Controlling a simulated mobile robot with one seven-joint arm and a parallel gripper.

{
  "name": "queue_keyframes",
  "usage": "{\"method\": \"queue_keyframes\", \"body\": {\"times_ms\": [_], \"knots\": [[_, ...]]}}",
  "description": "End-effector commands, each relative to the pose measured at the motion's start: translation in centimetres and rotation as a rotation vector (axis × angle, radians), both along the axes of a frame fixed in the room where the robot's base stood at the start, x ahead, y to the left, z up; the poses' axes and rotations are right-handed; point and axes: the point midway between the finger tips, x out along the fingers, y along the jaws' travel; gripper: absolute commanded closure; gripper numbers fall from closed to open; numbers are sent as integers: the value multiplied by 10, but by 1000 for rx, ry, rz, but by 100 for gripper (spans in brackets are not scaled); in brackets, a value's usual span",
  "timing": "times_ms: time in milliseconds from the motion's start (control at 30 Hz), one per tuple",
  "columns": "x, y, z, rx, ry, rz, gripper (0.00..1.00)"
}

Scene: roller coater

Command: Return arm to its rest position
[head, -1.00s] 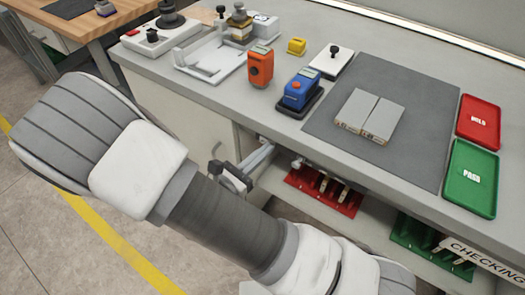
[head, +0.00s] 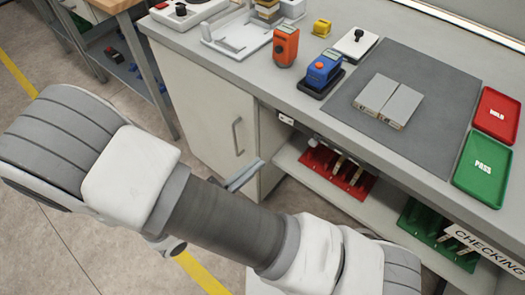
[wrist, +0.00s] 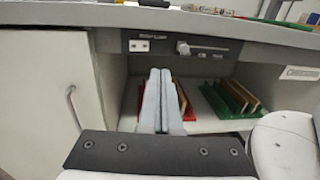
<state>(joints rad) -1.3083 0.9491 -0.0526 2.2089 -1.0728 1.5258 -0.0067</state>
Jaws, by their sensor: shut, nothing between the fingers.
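My gripper (wrist: 159,75) shows in the wrist view with its two grey fingers side by side, shut and empty. It points at the open shelf bay under the bench. In the head view, the tip of my gripper (head: 245,175) shows just past my forearm, in front of the bench cabinet and below the worktop. The rest of my gripper is hidden behind my arm. My arm (head: 220,220) stretches across the lower left of the head view, over the floor.
The bench (head: 225,68) has a cabinet door with a handle (head: 237,135). The shelf holds a red rack (head: 340,172) and a green rack (head: 437,232). On top are an orange device (head: 285,47), a blue device (head: 323,70), grey blocks (head: 388,100), and red (head: 497,115) and green (head: 484,168) trays.

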Motion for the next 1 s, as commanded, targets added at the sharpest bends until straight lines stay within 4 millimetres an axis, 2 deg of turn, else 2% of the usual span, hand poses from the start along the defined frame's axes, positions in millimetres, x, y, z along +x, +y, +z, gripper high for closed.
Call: {"method": "queue_keyframes", "body": {"times_ms": [167,733,867,1000], "knots": [[-6,3,0,1,1,0,100],[-5,1,1,9,1,-13,100],[-2,-11,12,78,1,-96,100],[1,-36,30,229,-1,-272,100]]}}
